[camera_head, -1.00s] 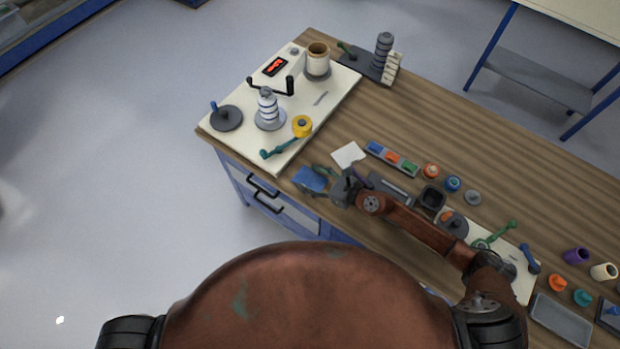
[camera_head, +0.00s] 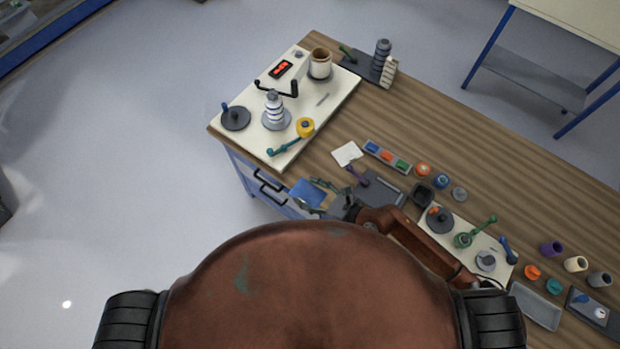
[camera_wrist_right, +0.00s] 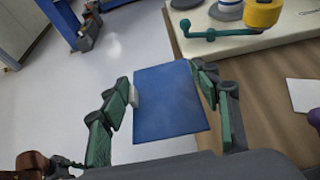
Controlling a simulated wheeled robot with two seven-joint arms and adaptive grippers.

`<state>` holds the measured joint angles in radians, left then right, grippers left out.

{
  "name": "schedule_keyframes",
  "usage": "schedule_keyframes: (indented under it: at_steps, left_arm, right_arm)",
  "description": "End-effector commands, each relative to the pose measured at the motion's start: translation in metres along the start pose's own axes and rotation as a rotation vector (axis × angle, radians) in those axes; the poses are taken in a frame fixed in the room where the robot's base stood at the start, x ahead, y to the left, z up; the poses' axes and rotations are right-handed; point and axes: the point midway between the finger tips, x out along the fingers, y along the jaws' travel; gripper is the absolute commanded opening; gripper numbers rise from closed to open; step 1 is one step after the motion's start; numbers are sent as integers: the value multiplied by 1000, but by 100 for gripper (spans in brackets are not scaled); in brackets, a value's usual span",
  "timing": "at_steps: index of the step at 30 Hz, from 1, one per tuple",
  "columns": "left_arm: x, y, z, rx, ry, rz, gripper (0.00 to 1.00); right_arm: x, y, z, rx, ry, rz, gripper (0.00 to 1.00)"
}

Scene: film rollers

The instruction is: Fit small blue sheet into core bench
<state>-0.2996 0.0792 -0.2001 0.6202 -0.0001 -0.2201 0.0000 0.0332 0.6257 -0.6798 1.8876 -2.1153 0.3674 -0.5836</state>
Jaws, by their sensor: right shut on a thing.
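The small blue sheet (camera_head: 306,193) is in my right gripper (camera_head: 322,194), just off the bench's near-left edge. In the right wrist view the sheet (camera_wrist_right: 170,103) is flat and square, with the green fingers of the right gripper (camera_wrist_right: 168,88) on its two sides. A small pale pad touches its left edge. The wooden bench (camera_head: 450,140) carries a cream board (camera_head: 335,98) at its left end, with a red display, a crank, a ringed spindle and a yellow roller on a teal arm. Which part is the core bench is not clear. My left gripper is out of view.
A white card (camera_head: 347,153) lies beside the cream board, near a tray of coloured pieces (camera_head: 388,157). A second cream board (camera_head: 470,245) and several small rollers crowd the right side. Open floor lies left.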

Motion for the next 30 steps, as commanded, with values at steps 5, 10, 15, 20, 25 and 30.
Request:
schedule_keyframes:
  at_steps: [5,10,15,20,25,30]
  left_arm:
    - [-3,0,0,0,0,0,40]
    - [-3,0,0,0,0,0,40]
    - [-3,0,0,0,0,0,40]
    - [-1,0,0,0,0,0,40]
    - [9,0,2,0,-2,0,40]
    - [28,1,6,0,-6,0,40]
  right_arm:
    - [-9,13,3,2,-1,0,43]
    - [-11,15,4,0,-1,0,43]
    - [-10,15,4,0,-1,0,43]
    - [-7,10,2,-1,0,0,43]
    - [14,-18,-7,-6,1,-1,43]
    - [40,-53,-18,-5,1,-1,42]
